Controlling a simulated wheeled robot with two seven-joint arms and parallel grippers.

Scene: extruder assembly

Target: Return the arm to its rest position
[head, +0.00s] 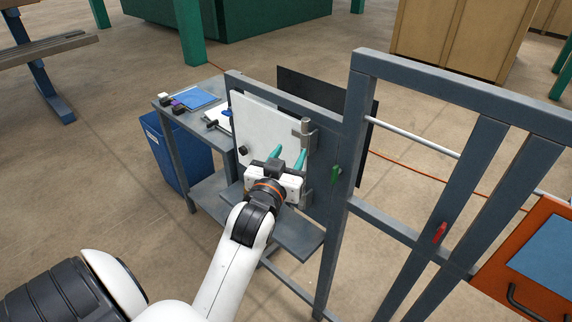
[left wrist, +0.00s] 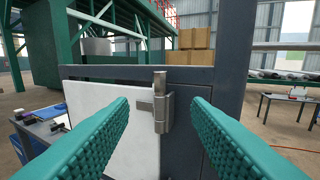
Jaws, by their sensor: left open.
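My left gripper (head: 289,156) has teal fingers that stand apart with nothing between them. It is in front of a white panel (head: 258,130) mounted on a grey frame. In the left wrist view the two fingers (left wrist: 160,118) flank a metal hinge (left wrist: 160,103) at the panel's right edge, and the hinge lies beyond the fingers. The hinge also shows in the head view (head: 304,132), just right of the fingertips. My white left arm reaches in from the bottom of the head view. My right gripper is not in view.
A grey frame (head: 355,130) with upright and slanted bars stands right of the arm. A side table (head: 163,104) with small items and a blue bin (head: 178,158) stand left of the panel. An orange cabinet (head: 520,240) is at far right. The floor at left is open.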

